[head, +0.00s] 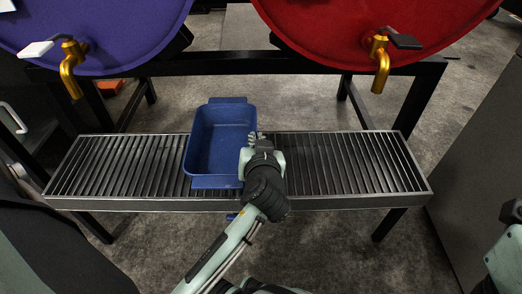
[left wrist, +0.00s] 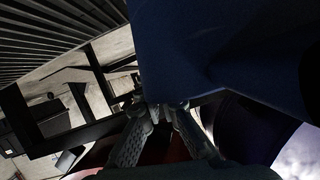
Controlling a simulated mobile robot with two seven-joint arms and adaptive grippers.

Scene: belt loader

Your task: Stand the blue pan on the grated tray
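The blue pan (head: 218,150) is upright and looks empty, at the left-middle of the grated tray (head: 340,165) in the head view. I cannot tell whether its base rests flat on the bars. My left gripper (head: 254,138) is at the pan's right wall, its fingers closed about the rim. In the left wrist view the pan (left wrist: 220,50) fills the upper right as a dark blue surface, and its edge meets the fingertips of my left gripper (left wrist: 165,110). The gripper hides part of the pan's right side. My right gripper does not show.
A purple drum (head: 110,30) and a red drum (head: 330,35), each with a gold tap, sit on a black frame (head: 240,65) behind the tray. The taps hang towards the tray. The tray's right part is bare. Grey panels flank the right side.

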